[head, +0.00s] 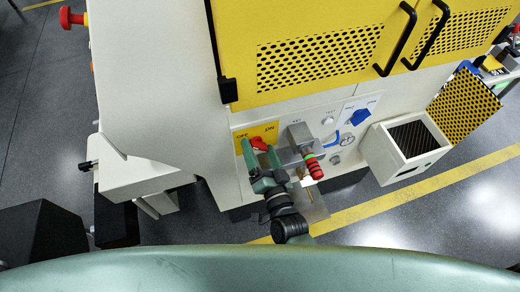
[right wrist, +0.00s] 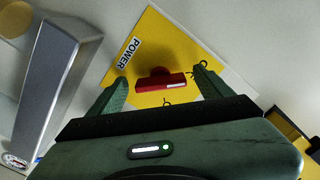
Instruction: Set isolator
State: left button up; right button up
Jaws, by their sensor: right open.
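The isolator is a red handle (head: 259,143) on a yellow plate (head: 241,131) marked OFF at left and ON at right, on the front of the pale cabinet. In the right wrist view the red handle (right wrist: 160,81) lies nearly level across the picture, with a white mark towards its right end. The yellow plate (right wrist: 150,45) there reads POWER. My right gripper (head: 261,154) is open in front of the plate. Its fingers (right wrist: 157,90) show on either side of the handle, with gaps; depth and contact cannot be told. My left gripper is not in view.
A grey metal part (head: 299,134) and a red and green banded cylinder (head: 313,166) stand just right of the gripper. A blue knob (head: 359,117) and a white open box (head: 403,147) are further right. A red emergency button (head: 70,18) is at upper left.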

jog(key=b+v, duration=0.1)
jog(key=v, duration=0.7)
jog(key=shift+w, duration=0.1)
dwell(0.4)
jog(key=s+d+f+n+g+h, duration=0.1)
jog(key=s+d+f+n+g, duration=0.15)
jog(key=f, duration=0.75)
jog(key=s+d+f+n+g, duration=0.1)
jog(key=s+d+f+g, duration=0.25)
jog(key=f, duration=0.55)
jog(key=s+d+f+n+g+h, duration=0.15)
jog(key=s+f, duration=0.25)
jog(key=f, duration=0.6)
jog(key=s+d+f+n+g+h, duration=0.1)
jog(key=s+d+f+g, duration=0.2)
jog(key=s, duration=0.4)
jog(key=s+d+f+g+h, duration=0.1)
jog(key=s+d+f+g, duration=0.1)
jog(key=s+d+f, duration=0.4)
jog(key=s+d+f+n+g+h, duration=0.1)
jog(key=s+d+f+g, duration=0.2)
jog(key=s, duration=0.5)
notch_tip(320, 180, down, 3)
jog(key=shift+s+d+r+n+g, duration=0.15)
jog(key=shift+s+d+n+g, duration=0.2)
jog(key=shift+d, duration=0.55)
jog(key=shift+c, duration=0.3)
